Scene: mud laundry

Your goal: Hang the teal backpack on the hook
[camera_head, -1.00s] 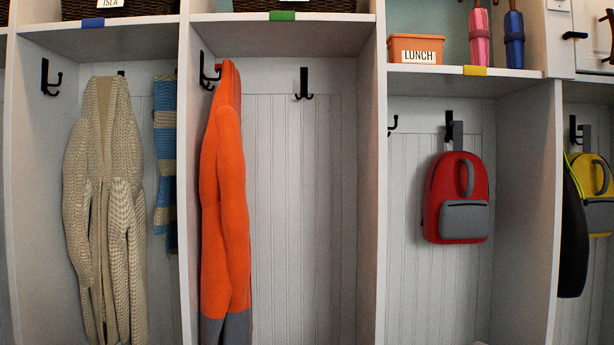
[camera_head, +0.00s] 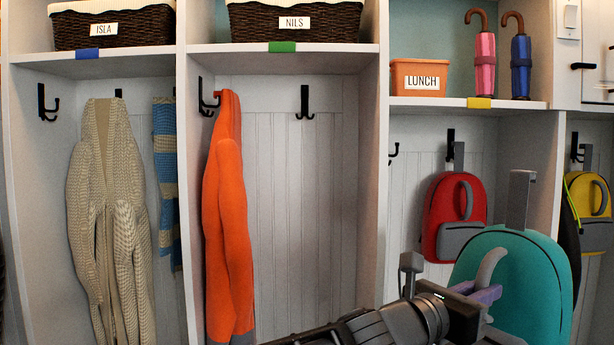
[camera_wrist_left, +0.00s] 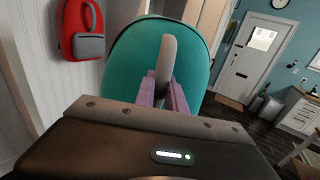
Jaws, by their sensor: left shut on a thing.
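The teal backpack (camera_head: 525,275) is at the lower right of the head view, in front of the cubbies, with a stiff grey loop (camera_head: 520,200) standing up from its top. My left gripper (camera_head: 487,292) is shut on the grey handle on the backpack's front. In the left wrist view the backpack (camera_wrist_left: 125,62) fills the middle, with the purple fingers (camera_wrist_left: 164,97) on either side of the grey handle (camera_wrist_left: 166,65). A free black hook (camera_head: 305,104) is on the back wall of the green-tagged cubby. My right gripper is not in view.
An orange garment (camera_head: 228,215) hangs at the left of the green-tagged cubby. A red backpack (camera_head: 453,215) hangs in the yellow-tagged cubby, a yellow one (camera_head: 590,205) further right. A divider (camera_head: 372,180) separates the cubbies. The green-tagged cubby's right half is clear.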

